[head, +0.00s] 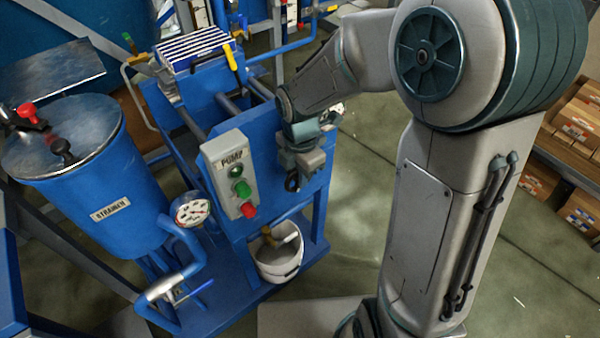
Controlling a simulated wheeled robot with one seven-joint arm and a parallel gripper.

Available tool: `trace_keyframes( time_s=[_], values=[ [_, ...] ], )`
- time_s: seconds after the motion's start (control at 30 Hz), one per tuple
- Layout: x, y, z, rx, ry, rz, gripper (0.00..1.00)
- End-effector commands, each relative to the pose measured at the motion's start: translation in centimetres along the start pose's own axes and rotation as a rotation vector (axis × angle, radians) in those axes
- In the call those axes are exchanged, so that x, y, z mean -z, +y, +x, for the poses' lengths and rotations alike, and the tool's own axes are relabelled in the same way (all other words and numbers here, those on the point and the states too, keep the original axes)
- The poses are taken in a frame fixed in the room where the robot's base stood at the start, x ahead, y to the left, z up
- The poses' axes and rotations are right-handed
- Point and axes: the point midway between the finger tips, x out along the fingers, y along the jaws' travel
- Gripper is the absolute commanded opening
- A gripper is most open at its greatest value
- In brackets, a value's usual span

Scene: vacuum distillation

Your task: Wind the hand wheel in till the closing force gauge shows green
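The blue press frame (190,125) stands at centre left, with a stack of plates (195,48) at its far end. My gripper (298,168) is at the near end of this frame, right of the pump box. A small dark curved piece (292,183) shows just below it; it may be part of the hand wheel, but I cannot tell. The fingers are too small and shadowed to show whether they are open or shut. A small pale round thing (337,108) is partly hidden behind my wrist; I cannot tell whether it is the closing force gauge.
A grey PUMP box (230,175) with green and red buttons is close left of my gripper. A white bucket (278,255) hangs or stands below. A blue strainer (85,165) and a dial gauge (192,210) are at left. Boxes (575,125) fill shelves at right.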

Motion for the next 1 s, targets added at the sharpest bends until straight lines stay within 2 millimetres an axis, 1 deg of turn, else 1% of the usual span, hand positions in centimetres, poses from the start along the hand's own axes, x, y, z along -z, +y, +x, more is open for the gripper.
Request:
trace_keyframes(
  time_s=[0.27,0.43,0.7,1.0],
  values=[
    [-0.06,0.0,-0.26,0.002,0.022,0.001,0.0],
    [-0.19,-0.05,-0.54,0.005,0.098,0.003,0.0],
    [-0.29,-0.05,-0.18,0.004,0.224,0.002,0.0],
    [-0.27,0.0,0.11,0.0,0.246,-0.001,0.0]
  ],
)
